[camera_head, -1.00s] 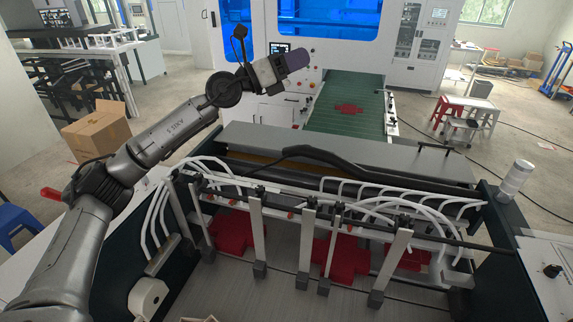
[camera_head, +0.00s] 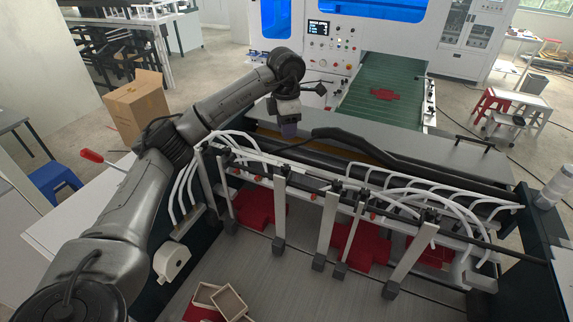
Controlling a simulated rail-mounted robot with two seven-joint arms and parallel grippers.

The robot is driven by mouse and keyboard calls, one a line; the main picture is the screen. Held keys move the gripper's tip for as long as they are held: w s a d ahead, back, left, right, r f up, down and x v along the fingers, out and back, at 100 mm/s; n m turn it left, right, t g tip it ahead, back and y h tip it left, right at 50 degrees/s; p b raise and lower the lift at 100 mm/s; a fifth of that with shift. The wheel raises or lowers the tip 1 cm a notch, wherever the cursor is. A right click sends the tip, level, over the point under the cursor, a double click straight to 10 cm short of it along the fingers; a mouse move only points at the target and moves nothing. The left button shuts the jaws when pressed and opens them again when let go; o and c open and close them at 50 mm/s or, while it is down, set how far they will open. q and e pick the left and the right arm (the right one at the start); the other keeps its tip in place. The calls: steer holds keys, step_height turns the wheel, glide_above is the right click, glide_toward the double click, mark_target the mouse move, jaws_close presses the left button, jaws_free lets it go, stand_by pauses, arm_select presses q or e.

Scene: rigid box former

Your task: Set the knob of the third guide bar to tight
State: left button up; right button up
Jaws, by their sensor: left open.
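Several upright silver guide bars hang from a dark rail across the box former, among them a bar left of centre (camera_head: 279,215), a middle bar (camera_head: 326,228), a thinner bar close beside it (camera_head: 353,232) and a bar at the right (camera_head: 410,258). Small red knobs show along the rail, one (camera_head: 313,197) near the middle bar and one (camera_head: 372,216) further right. Their settings are too small to read. My left gripper (camera_head: 289,131) points down behind the rail's left half, apart from the knobs; its fingers are small and hard to make out. My right gripper is out of view.
White curved hoses (camera_head: 400,200) and a black cable (camera_head: 345,137) run close to the rail. Red blanks (camera_head: 262,208) lie beneath the bars. Small wooden boxes (camera_head: 230,302) sit at the front. A green conveyor (camera_head: 385,100) lies behind.

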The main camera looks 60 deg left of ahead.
mark_target(286, 167)
arm_select(q)
step_height(286, 167, down, 14)
steer(key=p, duration=0.2)
steer(key=shift+s+r+p, duration=0.1)
steer(key=shift+s+p, duration=0.05)
steer(key=shift+p, duration=0.2)
steer(key=c, duration=0.6)
